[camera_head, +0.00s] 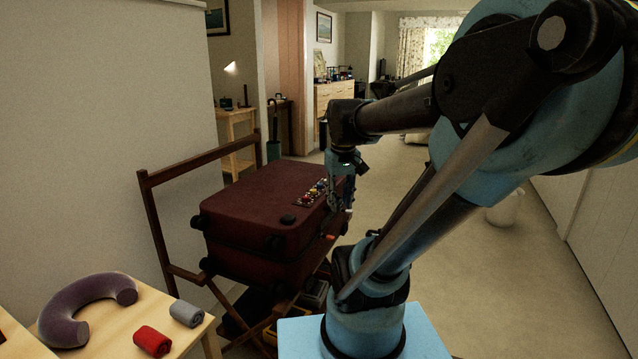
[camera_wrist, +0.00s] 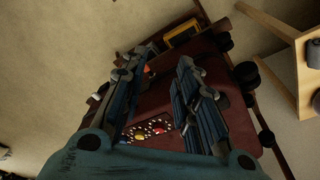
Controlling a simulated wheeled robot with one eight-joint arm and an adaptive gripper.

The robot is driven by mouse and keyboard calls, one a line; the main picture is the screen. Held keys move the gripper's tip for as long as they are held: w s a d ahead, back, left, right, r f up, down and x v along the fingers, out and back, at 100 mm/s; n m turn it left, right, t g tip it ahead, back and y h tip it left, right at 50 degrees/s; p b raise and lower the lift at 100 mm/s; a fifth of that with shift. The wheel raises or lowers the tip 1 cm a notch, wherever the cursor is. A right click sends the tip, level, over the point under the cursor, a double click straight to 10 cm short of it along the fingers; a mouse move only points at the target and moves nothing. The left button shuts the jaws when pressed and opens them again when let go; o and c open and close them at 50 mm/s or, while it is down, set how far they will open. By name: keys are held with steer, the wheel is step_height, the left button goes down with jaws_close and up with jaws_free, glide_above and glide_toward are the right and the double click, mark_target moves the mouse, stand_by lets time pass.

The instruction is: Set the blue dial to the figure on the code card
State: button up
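A dark red suitcase (camera_head: 250,215) lies flat on a wooden folding rack. A row of small coloured dials (camera_head: 313,193) on a panel runs along the right part of its top; they are too small to read, and I cannot clearly single out the blue one. My gripper (camera_head: 345,190) is at the suitcase's right edge, beside the dials, partly hidden by my arm. In the wrist view my gripper (camera_wrist: 158,72) has its two fingers spread with nothing held. A red dial (camera_wrist: 158,130) shows low between the fingers. I cannot make out a code card.
A light wooden table (camera_head: 120,345) at the lower left holds a purple neck pillow (camera_head: 85,308), a red roll (camera_head: 152,341) and a grey roll (camera_head: 186,313). The rack frame (camera_head: 158,225) rises behind the suitcase. Carpet (camera_head: 480,270) on the right is mostly clear.

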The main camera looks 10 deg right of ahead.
steer(key=w+r+n, duration=0.1)
steer(key=w+r, duration=0.3)
steer(key=w, duration=0.3)
steer(key=w+r+n, duration=0.1)
steer(key=w+r, duration=0.3)
steer(key=w, duration=0.3)
steer(key=n+g, duration=0.1)
steer(key=n, duration=0.1)
glide_toward(320, 184)
steer(key=f, duration=0.8)
steer(key=shift+w+a+f, duration=0.1)
steer(key=shift+w+f, duration=0.05)
steer(key=shift+w, duration=0.25)
jaws_close()
